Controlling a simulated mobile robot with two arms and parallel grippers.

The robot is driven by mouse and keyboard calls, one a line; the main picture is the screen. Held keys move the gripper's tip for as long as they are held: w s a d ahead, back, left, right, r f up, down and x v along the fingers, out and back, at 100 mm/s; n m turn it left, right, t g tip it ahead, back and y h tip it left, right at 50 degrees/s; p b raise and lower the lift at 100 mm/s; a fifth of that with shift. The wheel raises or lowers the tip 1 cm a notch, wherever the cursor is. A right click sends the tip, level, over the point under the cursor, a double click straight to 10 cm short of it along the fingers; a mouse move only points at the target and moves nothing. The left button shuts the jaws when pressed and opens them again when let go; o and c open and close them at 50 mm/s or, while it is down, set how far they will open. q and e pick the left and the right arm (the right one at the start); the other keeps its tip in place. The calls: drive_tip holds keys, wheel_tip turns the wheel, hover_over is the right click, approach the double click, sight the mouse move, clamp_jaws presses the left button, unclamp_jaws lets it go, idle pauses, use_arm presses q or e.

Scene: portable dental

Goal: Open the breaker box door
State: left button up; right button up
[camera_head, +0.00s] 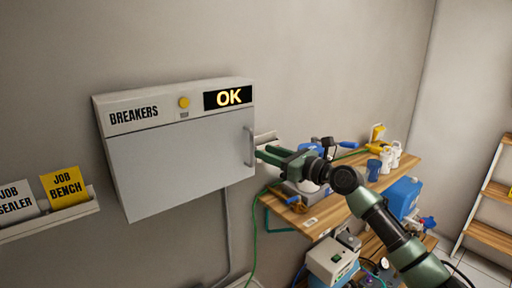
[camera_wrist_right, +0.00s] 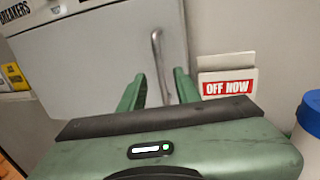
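The breaker box (camera_head: 176,92) is mounted on the wall, labelled BREAKERS, with a yellow button and a lit OK display. Its plain grey door (camera_head: 175,165) looks closed. A vertical metal bar handle (camera_head: 249,146) is near the door's right edge. My right gripper (camera_head: 265,154) is just right of the handle, pointing at it. In the right wrist view the two green fingers (camera_wrist_right: 158,88) are spread apart. The handle (camera_wrist_right: 158,55) appears between them, with its lower end partly hidden by the gripper body; contact cannot be told. My left gripper is out of view.
A wooden bench (camera_head: 335,207) with bottles, tools and a blue container stands right of the box, beneath my right arm. A card ledge (camera_head: 50,226) is at left. An OFF NOW card (camera_wrist_right: 228,88) is right of the box. A shelf (camera_head: 492,235) stands far right.

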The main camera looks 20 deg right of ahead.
drive_tip(key=x, duration=0.5)
drive_tip(key=shift+c, duration=0.3)
clamp_jaws()
idle(1.1)
